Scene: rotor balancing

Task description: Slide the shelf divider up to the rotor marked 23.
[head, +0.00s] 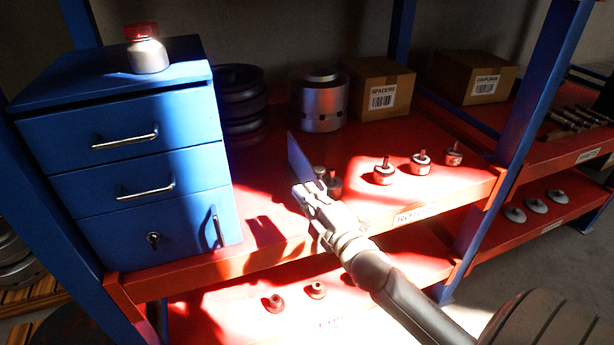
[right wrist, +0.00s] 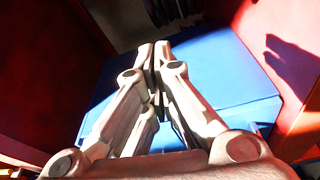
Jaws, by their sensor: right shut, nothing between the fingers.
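The shelf divider (head: 298,157) is a thin upright blue-grey plate on the red shelf. A dark rotor (head: 333,185) stands close to its right side. My left gripper is out of view.
A blue drawer cabinet (head: 165,175) with a red-capped jar (head: 147,52) stands left. A metal cylinder (head: 319,100), dark stacked discs (head: 240,95) and cardboard boxes (head: 378,88) stand behind. A blue post (head: 530,100) rises at right. Bare shelf lies between cabinet and divider.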

